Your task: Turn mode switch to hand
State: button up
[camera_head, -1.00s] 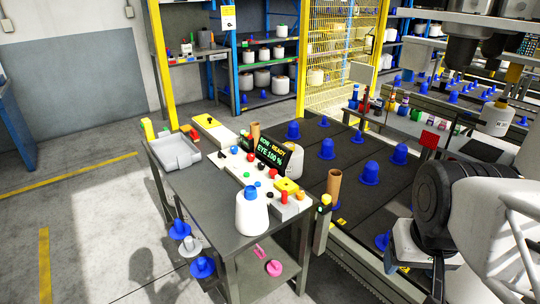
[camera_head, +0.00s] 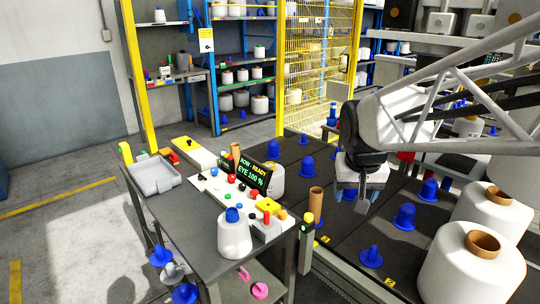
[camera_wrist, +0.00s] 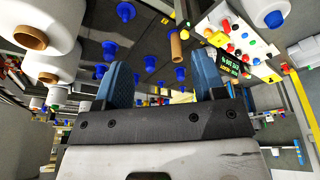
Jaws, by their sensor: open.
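The control panel (camera_head: 211,186) is a white board on a grey table, with several coloured buttons and small knobs. The panel also shows at the upper right of the wrist view (camera_wrist: 262,70). Which knob is the mode switch, and its setting, is too small to tell. My gripper (camera_head: 362,206) hangs over the dark conveyor, to the right of the panel and well apart from it. In the wrist view its two blue-padded fingers (camera_wrist: 165,78) are spread with nothing between them.
A white bottle-shaped cone with a blue top (camera_head: 235,236) stands at the table's front, close to the panel. A brown tube (camera_head: 315,203) stands between panel and gripper. Blue bobbin holders (camera_head: 404,216) dot the conveyor. Large white bobbins (camera_head: 470,274) stand at the right.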

jog(key=w+a+f, duration=0.1)
jog(key=w+a, duration=0.2)
jog(key=w, duration=0.5)
jog(key=w+a, duration=0.3)
jog(key=w, duration=0.5)
jog(key=t, duration=0.2)
send_over(242, 184)
jog(key=s, duration=0.4)
notch_tip(242, 184, down, 29)
jog(key=shift+w, duration=0.25)
jog(key=shift+d+g, duration=0.1)
jog(key=shift+g, duration=0.2)
jog(key=shift+x, duration=3.85)
jog(key=shift+c, duration=0.3)
